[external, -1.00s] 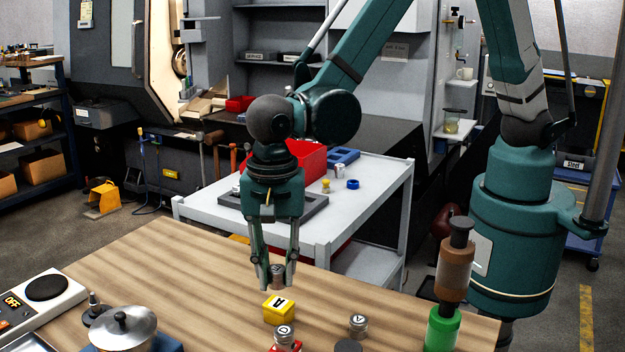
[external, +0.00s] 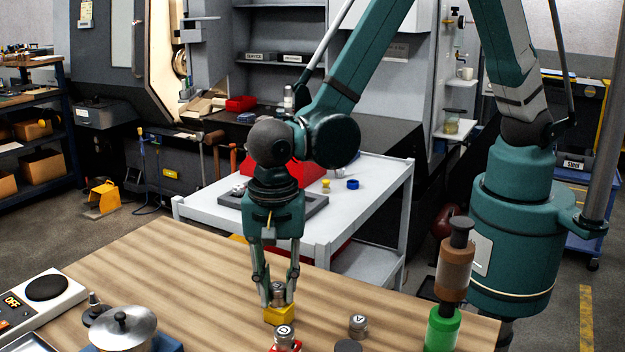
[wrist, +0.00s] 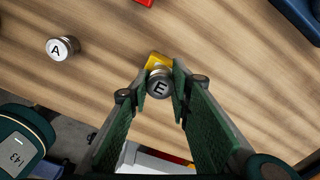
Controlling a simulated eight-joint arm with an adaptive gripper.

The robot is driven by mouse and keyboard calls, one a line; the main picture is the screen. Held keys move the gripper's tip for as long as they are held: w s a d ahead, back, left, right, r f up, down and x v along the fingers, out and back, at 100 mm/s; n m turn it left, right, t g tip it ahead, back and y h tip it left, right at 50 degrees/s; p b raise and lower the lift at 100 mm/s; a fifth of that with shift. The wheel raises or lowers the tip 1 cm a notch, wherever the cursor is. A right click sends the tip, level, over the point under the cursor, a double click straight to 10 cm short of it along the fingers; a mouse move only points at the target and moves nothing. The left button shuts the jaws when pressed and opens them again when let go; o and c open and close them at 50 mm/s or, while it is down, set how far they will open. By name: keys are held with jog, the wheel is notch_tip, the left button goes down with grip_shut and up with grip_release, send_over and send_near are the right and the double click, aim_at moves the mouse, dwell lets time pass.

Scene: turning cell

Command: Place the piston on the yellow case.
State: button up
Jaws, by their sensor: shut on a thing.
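The piston, a small metal cylinder with an E on its top (wrist: 159,85), is between the fingers of my gripper (wrist: 158,92). In the external view the piston (external: 277,292) is upright at the yellow case (external: 278,315), directly over its top. Whether it touches the case is too small to tell. In the wrist view the yellow case (wrist: 157,60) shows just beyond the piston, partly hidden by it. My gripper (external: 276,300) is shut on the piston, low over the wooden table.
A metal piston marked A (external: 357,326) stands apart to the right. Another piston (external: 284,338) stands on a red case in front. A green and brown tool (external: 443,328) stands at the right, a pot (external: 124,328) and a scale (external: 38,300) at the left. Bare table (external: 170,265) lies left of my gripper.

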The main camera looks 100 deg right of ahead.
aim_at(278, 285)
jog(key=shift+f, duration=0.15)
jog(key=o, duration=0.9)
jog(key=shift+r, duration=0.2)
notch_tip(278, 285, up, 12)
dwell(0.3)
dwell(0.8)
